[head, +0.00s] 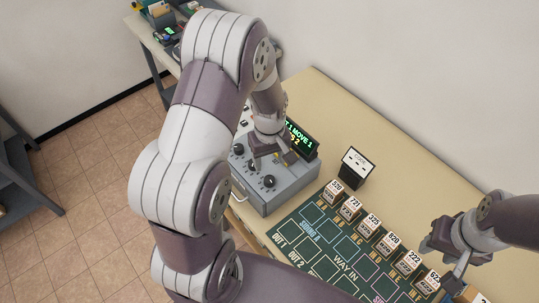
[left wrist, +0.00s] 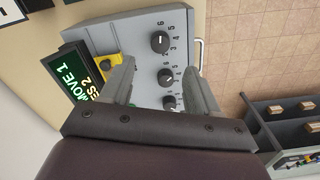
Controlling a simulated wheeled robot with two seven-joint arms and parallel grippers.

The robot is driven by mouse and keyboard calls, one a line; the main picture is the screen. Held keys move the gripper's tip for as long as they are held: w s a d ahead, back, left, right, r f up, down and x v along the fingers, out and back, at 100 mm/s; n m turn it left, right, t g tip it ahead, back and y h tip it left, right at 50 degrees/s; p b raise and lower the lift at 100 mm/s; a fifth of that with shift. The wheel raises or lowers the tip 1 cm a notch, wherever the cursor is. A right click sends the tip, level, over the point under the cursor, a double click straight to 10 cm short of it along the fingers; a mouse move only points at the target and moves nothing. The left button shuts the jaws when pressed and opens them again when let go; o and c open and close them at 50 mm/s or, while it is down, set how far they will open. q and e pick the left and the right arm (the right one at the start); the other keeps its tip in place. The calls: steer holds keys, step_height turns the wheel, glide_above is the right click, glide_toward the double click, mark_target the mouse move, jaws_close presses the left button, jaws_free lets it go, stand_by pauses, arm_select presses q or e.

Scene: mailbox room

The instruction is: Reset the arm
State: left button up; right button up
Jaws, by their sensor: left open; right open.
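My left arm fills the middle of the head view. Its gripper (head: 268,158) is over the grey control box (head: 290,190), close to the knobs and display; contact is not clear. A dark display with green and yellow text (left wrist: 80,72) and a yellow block (left wrist: 106,66) are beside one finger. My right gripper (head: 454,268) is open at the right, above the row of blocks.
A tan table (head: 345,115) carries a green marked board (head: 315,240), several numbered blocks (head: 351,207) in a row, and a small white sign (head: 355,168). A side bench (head: 150,35) stands at the back left, and a dark shelf (head: 20,170) at the left. The table's back is clear.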

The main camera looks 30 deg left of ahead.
arm_select(q)
step_height(320, 180, up, 3)
steer(key=shift+r, duration=0.2)
stand_by(0.4)
